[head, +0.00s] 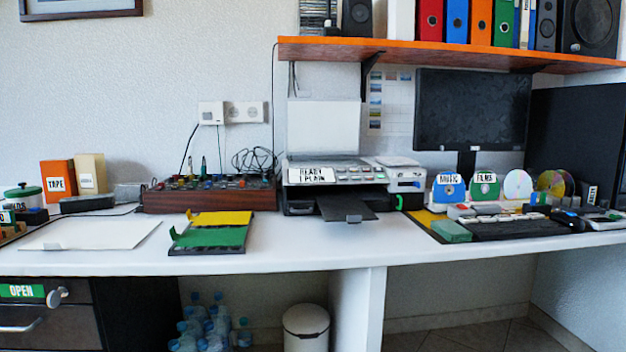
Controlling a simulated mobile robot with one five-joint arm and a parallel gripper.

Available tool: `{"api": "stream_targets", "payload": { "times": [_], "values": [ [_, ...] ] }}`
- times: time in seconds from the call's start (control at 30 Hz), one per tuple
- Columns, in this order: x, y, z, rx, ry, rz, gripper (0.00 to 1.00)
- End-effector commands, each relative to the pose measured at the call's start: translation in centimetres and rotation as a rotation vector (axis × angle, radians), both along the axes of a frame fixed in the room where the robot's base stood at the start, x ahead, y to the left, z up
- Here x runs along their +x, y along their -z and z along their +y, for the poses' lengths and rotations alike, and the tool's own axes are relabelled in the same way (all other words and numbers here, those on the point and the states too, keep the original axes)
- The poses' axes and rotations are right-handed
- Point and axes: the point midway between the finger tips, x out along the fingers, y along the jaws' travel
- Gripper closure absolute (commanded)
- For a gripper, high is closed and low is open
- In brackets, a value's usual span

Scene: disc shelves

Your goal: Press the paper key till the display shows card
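The printer (340,185) stands on the white desk near the middle of the head view, with a white sheet standing upright at its back. Its display (310,174) is a white panel at the front left of its top and seems to read "READY" with "PLAIN" below. Several small keys (355,173) sit right of the display. They are too small to tell which is the paper key. A dark output tray (345,206) sticks out at the front. My gripper is not in view.
A brown box of knobs (208,193) stands left of the printer, with a yellow and green tray (212,238) before it. A keyboard (510,228) and disc holders (485,188) are at right. An orange shelf (450,53) hangs above. Bare desk (320,248) lies in front of the printer.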

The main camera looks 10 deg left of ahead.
Motion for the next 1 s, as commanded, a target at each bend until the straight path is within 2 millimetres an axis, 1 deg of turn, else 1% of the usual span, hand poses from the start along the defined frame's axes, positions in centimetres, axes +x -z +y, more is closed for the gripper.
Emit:
{"api": "stream_targets", "payload": {
  "times": [0.17,0.3,0.4,1.0],
  "values": [
    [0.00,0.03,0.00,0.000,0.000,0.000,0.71],
    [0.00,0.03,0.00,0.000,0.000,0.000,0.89],
    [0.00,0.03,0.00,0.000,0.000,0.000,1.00],
    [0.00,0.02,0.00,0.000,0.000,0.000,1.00]
  ]
}}
